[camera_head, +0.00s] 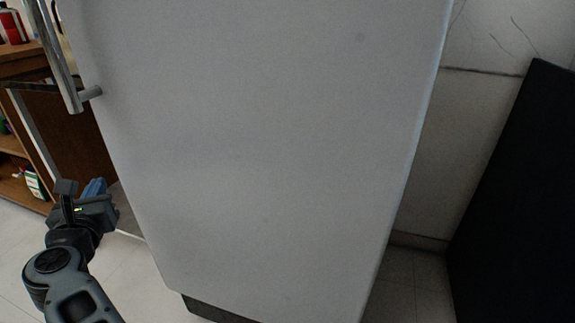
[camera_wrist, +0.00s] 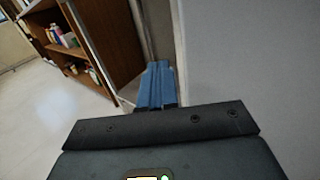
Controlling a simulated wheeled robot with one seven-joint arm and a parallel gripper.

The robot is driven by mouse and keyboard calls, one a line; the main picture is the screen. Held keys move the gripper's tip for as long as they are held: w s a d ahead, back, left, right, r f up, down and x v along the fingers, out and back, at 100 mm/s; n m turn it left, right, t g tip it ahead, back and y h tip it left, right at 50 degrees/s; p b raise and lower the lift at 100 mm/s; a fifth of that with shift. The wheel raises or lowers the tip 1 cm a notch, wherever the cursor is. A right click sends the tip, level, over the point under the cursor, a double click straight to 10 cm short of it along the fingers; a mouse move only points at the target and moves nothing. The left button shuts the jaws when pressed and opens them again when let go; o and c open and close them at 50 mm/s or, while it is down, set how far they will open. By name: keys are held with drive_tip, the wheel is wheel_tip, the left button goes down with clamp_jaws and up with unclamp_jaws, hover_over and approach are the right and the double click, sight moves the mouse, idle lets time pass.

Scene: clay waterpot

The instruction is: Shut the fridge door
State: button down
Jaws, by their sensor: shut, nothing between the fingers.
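The fridge door (camera_head: 260,140) is a large pale grey panel that fills the middle of the head view. Its metal bar handle (camera_head: 62,60) is at the upper left, near the door's left edge. I cannot clearly tell how far the door stands open. My gripper (camera_head: 95,187) is low at the left, beside the door's left edge and below the handle. Its blue fingers (camera_wrist: 157,85) are shut and empty in the wrist view. The door (camera_wrist: 250,60) also fills the right side there, its edge close to the fingers. I cannot tell whether they touch.
A brown wooden shelf (camera_head: 75,150) with several small items stands at the left behind the gripper; it also shows in the wrist view (camera_wrist: 105,40). A black panel (camera_head: 520,200) stands at the right near a cracked white wall. Pale tiled floor (camera_wrist: 45,115) is clear at the left.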

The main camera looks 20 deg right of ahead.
drive_tip(key=s+a+p, duration=0.2)
drive_tip(key=s+a, duration=0.4)
drive_tip(key=s, duration=0.2)
drive_tip(key=shift+s+a, duration=0.2)
drive_tip(key=shift+s, duration=0.15)
